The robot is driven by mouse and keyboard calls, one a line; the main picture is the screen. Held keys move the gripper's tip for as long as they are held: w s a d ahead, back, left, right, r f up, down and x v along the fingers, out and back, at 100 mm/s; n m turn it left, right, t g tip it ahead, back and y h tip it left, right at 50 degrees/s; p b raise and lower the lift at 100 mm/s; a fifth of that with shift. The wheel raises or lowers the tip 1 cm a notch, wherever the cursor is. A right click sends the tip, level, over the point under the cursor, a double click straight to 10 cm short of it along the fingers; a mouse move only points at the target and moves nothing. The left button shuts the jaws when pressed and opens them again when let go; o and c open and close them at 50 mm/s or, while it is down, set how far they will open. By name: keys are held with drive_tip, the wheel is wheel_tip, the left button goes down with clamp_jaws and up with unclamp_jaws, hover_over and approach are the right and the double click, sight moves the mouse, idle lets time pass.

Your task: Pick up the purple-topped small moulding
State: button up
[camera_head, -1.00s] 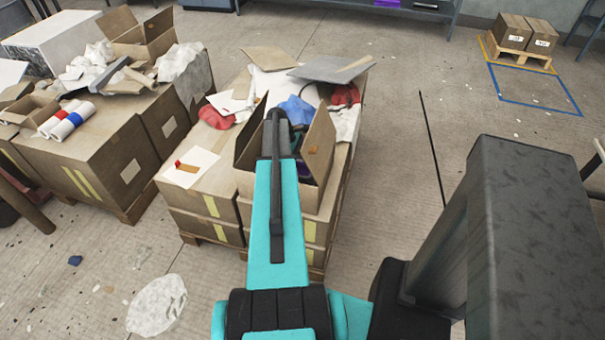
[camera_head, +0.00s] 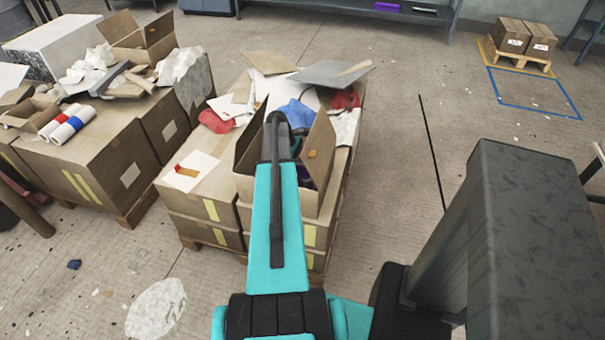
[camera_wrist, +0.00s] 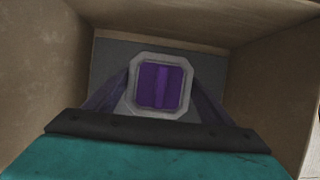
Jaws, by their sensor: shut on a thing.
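The small moulding (camera_wrist: 160,87) has a purple top set in a pale grey, cut-cornered rim. In the wrist view it stands inside an open cardboard box (camera_wrist: 55,60). My gripper (camera_wrist: 160,92) is down in the box, its dark fingers on the left and right of the moulding, shut on it. The lower part of the moulding is hidden. In the head view my teal arm reaches over the same box (camera_head: 318,150) and covers most of its inside, so the moulding cannot be made out there.
Box walls stand close around my gripper, with raised flaps at both sides. Behind the box lie a blue cloth (camera_head: 297,113), red cloths (camera_head: 345,98) and a grey sheet (camera_head: 330,73). Another loaded pallet of cartons (camera_head: 88,160) stands left. The floor to the right is mostly clear.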

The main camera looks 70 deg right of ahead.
drive_tip(key=shift+r+b, duration=0.65)
drive_tip(key=shift+r, duration=4.3)
